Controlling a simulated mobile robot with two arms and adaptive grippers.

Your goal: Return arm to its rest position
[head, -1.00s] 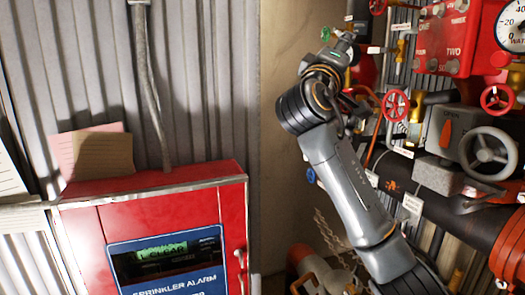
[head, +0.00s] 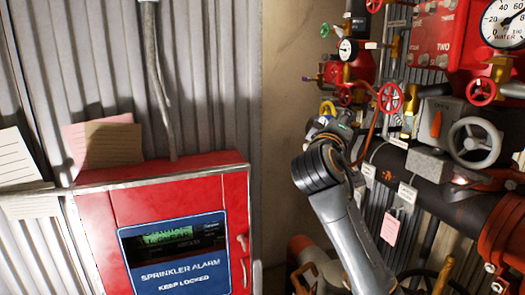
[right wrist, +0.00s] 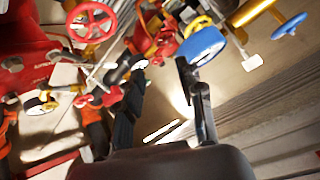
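My right arm (head: 345,215) comes up from the lower right in the head view, grey with a black wrist joint. It stands in front of the pipework, and its gripper end is small and partly hidden behind the wrist. In the right wrist view the gripper (right wrist: 158,72) has its two dark fingers apart, with nothing seen held between them. A blue-rimmed round part (right wrist: 207,46) shows just beyond the right finger; I cannot tell whether they touch. My left gripper is not in view.
A red sprinkler alarm box (head: 90,225) is on the corrugated wall at left. Pipes, a grey handwheel (head: 474,143), red valve wheels (head: 390,98) and gauges (head: 500,22) crowd the right side. A pink tag (head: 390,229) hangs beside my arm. The beige wall strip between is bare.

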